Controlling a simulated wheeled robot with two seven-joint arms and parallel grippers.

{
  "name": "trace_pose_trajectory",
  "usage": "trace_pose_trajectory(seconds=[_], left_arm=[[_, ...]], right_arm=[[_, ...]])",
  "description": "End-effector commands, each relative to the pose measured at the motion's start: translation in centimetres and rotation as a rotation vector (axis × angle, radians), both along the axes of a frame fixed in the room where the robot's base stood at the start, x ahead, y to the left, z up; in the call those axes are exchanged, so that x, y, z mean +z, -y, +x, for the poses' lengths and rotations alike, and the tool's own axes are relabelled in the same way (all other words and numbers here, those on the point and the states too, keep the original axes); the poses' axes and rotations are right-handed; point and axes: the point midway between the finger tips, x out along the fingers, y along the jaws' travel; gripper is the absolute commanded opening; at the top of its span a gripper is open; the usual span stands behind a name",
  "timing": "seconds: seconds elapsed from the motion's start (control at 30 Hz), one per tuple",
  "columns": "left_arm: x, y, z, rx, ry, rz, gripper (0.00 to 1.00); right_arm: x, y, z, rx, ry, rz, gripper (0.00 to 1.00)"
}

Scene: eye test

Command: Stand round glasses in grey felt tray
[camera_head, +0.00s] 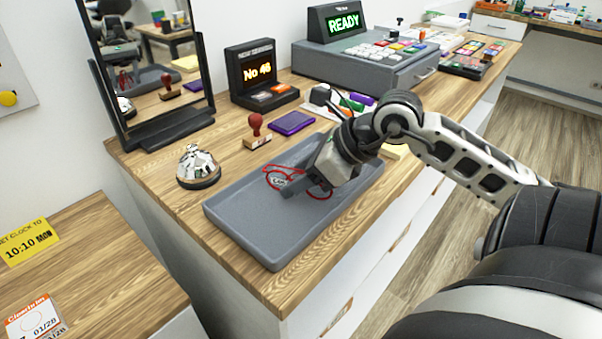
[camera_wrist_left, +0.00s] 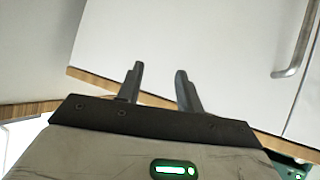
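The round glasses (camera_head: 270,173) have thin red frames and are at the grey tray (camera_head: 240,217), over its middle. Whether they touch the tray floor is hard to tell. My right gripper (camera_head: 295,187) reaches down over the tray from the right and appears shut on the glasses near their middle. Its fingertips are small and partly hidden by its own body. My left gripper (camera_wrist_left: 160,88) is open and empty in the left wrist view, with its two fingers well apart. It does not show in the head view.
A silver bell (camera_head: 198,167), a red-handled stamp (camera_head: 256,132) and a purple ink pad (camera_head: 292,123) stand behind the tray. A white cabinet front (camera_wrist_left: 200,40) faces my left gripper.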

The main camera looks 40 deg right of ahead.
Motion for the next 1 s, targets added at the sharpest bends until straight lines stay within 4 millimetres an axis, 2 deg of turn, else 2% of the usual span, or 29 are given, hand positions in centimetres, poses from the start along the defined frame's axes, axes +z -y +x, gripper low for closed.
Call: trace_pose_trajectory(seconds=[0.27,0.43,0.7,1.0], left_arm=[[0.2,0.0,-0.1,0.000,-0.004,0.005,0.36],[-0.3,-0.1,-0.3,0.000,-0.014,0.008,0.36],[-0.4,-0.1,-0.4,-0.001,-0.017,0.009,0.36],[-0.3,-0.1,-0.3,-0.001,-0.015,0.011,0.36]], right_arm=[[0.6,0.1,-0.2,-0.001,0.001,0.001,0.52],[2.3,1.0,-1.8,-0.003,0.001,0.000,0.52],[6.4,2.8,-5.3,-0.004,0.005,0.000,0.52],[8.7,3.9,-7.5,-0.001,0.001,0.000,0.52]])
